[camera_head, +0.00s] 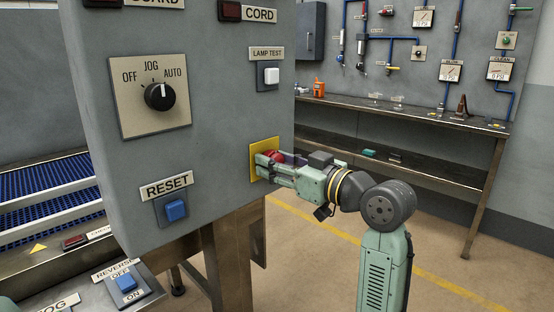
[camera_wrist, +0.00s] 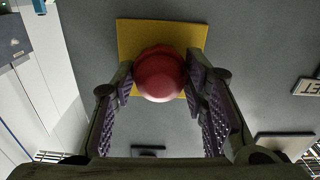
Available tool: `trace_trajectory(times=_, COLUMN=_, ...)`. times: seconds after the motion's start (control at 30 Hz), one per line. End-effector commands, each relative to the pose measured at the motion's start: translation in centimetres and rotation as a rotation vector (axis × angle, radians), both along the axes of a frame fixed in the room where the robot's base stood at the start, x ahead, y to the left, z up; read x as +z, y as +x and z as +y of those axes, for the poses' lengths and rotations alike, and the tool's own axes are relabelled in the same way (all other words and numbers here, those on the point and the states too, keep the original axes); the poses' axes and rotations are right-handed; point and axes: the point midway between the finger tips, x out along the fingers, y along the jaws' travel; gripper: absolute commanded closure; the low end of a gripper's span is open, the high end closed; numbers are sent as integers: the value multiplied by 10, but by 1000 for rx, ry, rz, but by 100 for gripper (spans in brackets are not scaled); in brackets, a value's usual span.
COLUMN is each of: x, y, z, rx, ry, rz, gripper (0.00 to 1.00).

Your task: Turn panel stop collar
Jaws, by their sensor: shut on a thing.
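The panel stop is a round red button (camera_wrist: 160,74) on a yellow square plate (camera_wrist: 138,34), fixed to the grey panel face. In the head view the red button (camera_head: 273,156) shows at the panel's lower right, partly covered by my gripper (camera_head: 268,166). In the wrist view my gripper (camera_wrist: 160,88) has one finger on each side of the red button, its dark pads against the button's sides, shut on it. The collar behind the red head is hidden and I cannot make it out.
The grey panel (camera_head: 215,110) also bears a selector knob (camera_head: 159,96), a white lamp test button (camera_head: 271,75) and a blue reset button (camera_head: 175,210). A roller conveyor (camera_head: 45,190) lies at left. A workbench (camera_head: 400,125) stands behind my arm. Open floor lies between.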

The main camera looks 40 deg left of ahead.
Motion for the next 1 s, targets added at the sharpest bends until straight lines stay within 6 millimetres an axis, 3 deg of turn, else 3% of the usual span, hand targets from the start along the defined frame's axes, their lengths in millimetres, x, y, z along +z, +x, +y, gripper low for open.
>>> trace_trajectory(times=0.5, x=2, y=1, z=0, rx=0, ry=27, rz=356, gripper=88)
trace_trajectory(times=1.0, x=0, y=1, z=0, rx=0, ry=37, rz=458, gripper=88)
